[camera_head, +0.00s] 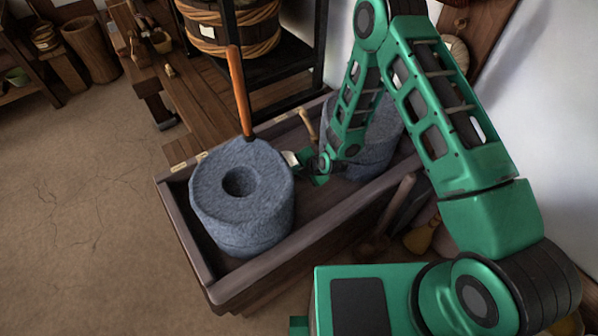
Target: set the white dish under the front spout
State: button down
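My gripper (303,160) is at the end of my green arm, low in the wooden trough (179,229), between two grey stone querns. It is just right of the front quern (245,220), which has a round hole on top and an upright orange-brown handle (239,90). The rear quern (362,168) is partly hidden behind my arm. A small whitish patch (291,158) shows at my gripper's tip, against the front quern's edge; I cannot tell if it is the white dish. The finger opening is too small to make out. I cannot make out a spout on the front quern.
A wooden bench (190,108) and a black rack (290,66) with a rope-bound tub (233,28) stand behind the trough. A white wall (540,130) is at the right. A small wooden peg (308,126) rises behind my gripper. The floor at the left is clear.

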jog(key=shift+f, duration=0.55)
jog(key=shift+f, duration=0.1)
jog(key=c, duration=2.3)
grip_release()
jog(key=v, duration=1.2)
